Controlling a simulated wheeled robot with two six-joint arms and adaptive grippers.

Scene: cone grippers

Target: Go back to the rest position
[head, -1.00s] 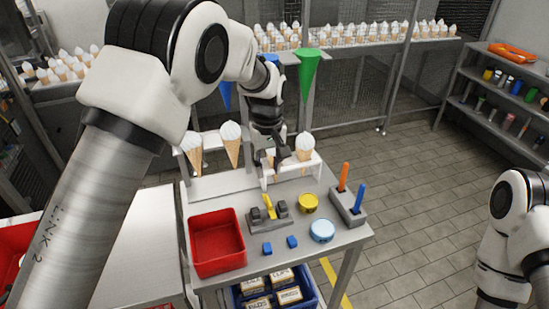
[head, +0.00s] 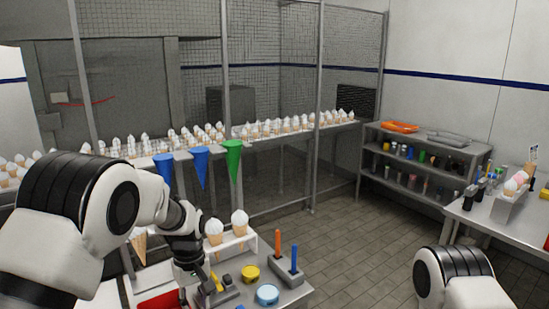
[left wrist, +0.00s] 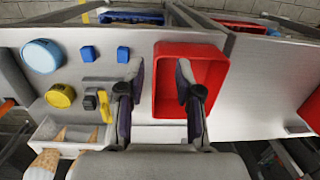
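My left gripper (head: 190,268) hangs over the left part of the work table, beside the cone rack. Two white-topped cones (head: 214,232) (head: 240,223) stand in the white rack (head: 244,239), right of the gripper.
A grey block holds orange and blue rods (head: 294,258). A yellow cup (head: 250,273), a light-blue tin (head: 267,294) and blue cubes (left wrist: 88,54) sit on the table. Coloured funnels (head: 233,160) hang behind. A side table (head: 475,222) stands at right.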

